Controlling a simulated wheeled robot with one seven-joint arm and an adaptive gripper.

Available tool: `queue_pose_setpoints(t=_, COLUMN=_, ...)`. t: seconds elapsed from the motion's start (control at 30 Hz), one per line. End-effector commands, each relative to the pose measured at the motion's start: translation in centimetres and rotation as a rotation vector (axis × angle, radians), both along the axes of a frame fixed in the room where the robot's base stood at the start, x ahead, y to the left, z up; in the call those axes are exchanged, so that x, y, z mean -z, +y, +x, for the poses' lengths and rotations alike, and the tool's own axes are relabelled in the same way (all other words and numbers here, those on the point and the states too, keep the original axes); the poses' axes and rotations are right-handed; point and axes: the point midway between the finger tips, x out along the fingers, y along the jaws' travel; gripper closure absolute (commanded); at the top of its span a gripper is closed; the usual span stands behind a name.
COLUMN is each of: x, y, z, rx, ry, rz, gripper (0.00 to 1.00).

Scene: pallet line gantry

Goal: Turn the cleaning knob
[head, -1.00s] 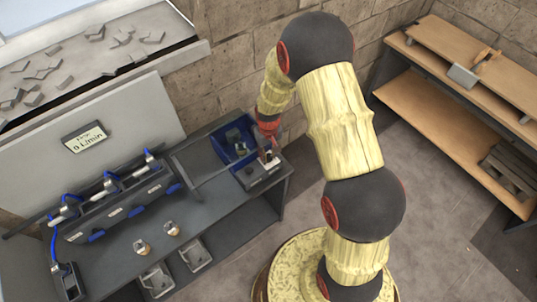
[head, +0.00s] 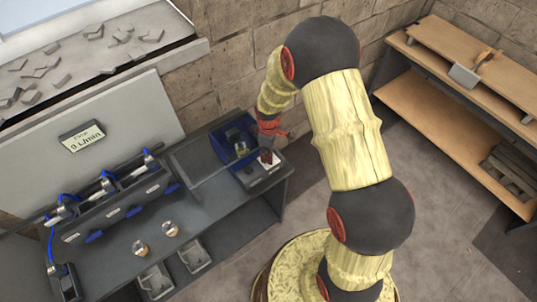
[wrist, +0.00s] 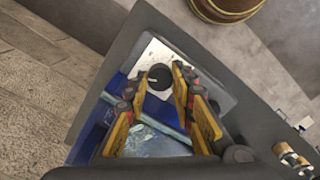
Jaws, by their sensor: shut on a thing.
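The cleaning knob (wrist: 159,76) is round and black with a pale pointer mark. It sits on a light metal plate (wrist: 149,51) on the grey housing of a station with a blue basin. In the wrist view my gripper (wrist: 161,83) has one yellow finger on each side of the knob and is shut on it. In the head view my gripper (head: 268,147) is over the grey panel (head: 264,173) at the station's front; the knob cannot be made out clearly there.
The blue basin (head: 224,150) lies beside the panel. A dark bench (head: 215,205) carries a manifold with blue handles (head: 115,205). A sign (head: 82,136) stands behind it. A wooden shelf (head: 440,120) is at right, with open floor between.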

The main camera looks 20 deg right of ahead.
Motion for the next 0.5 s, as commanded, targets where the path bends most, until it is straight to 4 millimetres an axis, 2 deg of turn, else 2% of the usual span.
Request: queue_pose_setpoints(t=0.5, x=0.04, y=-0.01, z=0.0, rx=-0.423, ry=0.0, rz=0.0, gripper=1.0)
